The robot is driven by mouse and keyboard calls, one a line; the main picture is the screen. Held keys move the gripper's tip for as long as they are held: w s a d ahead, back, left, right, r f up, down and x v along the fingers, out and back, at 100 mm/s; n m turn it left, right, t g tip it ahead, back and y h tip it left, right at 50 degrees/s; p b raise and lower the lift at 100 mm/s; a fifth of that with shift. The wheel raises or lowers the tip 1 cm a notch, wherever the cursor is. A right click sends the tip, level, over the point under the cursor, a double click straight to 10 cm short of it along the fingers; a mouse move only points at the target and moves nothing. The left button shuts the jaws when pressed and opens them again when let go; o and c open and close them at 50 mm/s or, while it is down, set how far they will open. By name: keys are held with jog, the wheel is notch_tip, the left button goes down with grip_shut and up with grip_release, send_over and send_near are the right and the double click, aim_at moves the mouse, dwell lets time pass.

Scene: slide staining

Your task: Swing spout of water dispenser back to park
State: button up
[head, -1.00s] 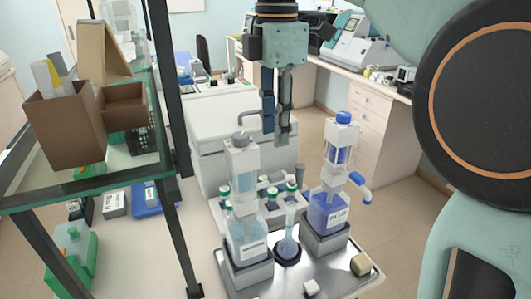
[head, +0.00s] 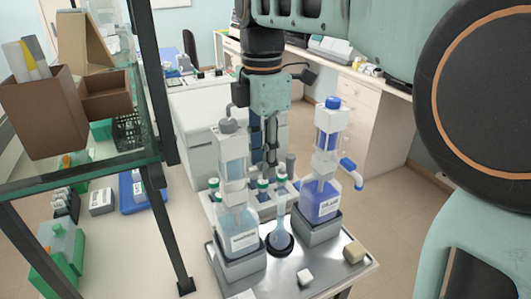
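The left dispenser (head: 233,160) has a grey cap, a clear body and a bottle of pale blue liquid; it appears to be the water dispenser. It stands upright in a grey holder. Its spout cannot be made out clearly. My gripper (head: 270,162) points down just right of the dispenser's upper body in the picture, with the fingers low, near the white-and-green-capped tubes. The fingers look close together, but their gap is unclear. No contact with the dispenser can be confirmed. A clear flask (head: 281,225) stands between the two dispensers.
A blue-capped dispenser (head: 326,165) stands to the right, its blue spout pointing right. A metal tray (head: 335,277) carries both dispensers and small blocks. A glass shelf (head: 120,160) with brown boxes and dark posts stands at left. Drawers (head: 355,120) stand behind.

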grip_shut()
